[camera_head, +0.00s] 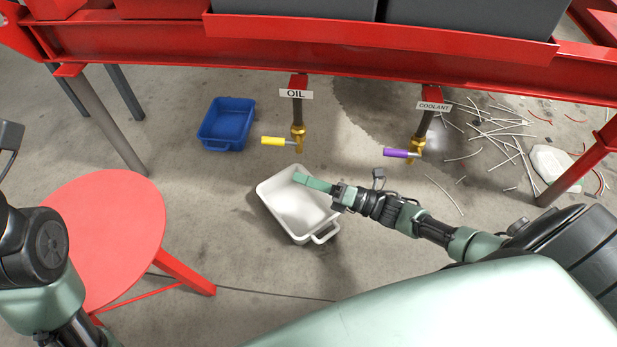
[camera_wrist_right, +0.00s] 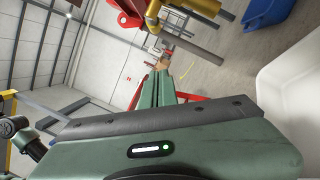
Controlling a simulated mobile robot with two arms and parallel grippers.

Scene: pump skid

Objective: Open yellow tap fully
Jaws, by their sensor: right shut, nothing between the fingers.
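The yellow tap handle (camera_head: 273,141) points left from the brass valve (camera_head: 298,138) under the OIL sign (camera_head: 296,94). It lies roughly crosswise to the upright pipe. My right gripper (camera_head: 300,179) is below the valve in the head view, over the white tub (camera_head: 270,193), apart from the handle. Its green fingers are together and empty; they also show shut in the right wrist view (camera_wrist_right: 163,88). A brass-coloured part (camera_wrist_right: 153,12) shows above the fingertips there. My left arm shows at the left edge of the head view, but its gripper does not.
A purple-handled tap (camera_head: 402,153) hangs under the COOLANT sign (camera_head: 434,106) to the right. A blue tub (camera_head: 227,124) stands on the floor at the left. A round red stool (camera_head: 105,235) is nearer. The red skid beam (camera_head: 150,45) runs above the taps.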

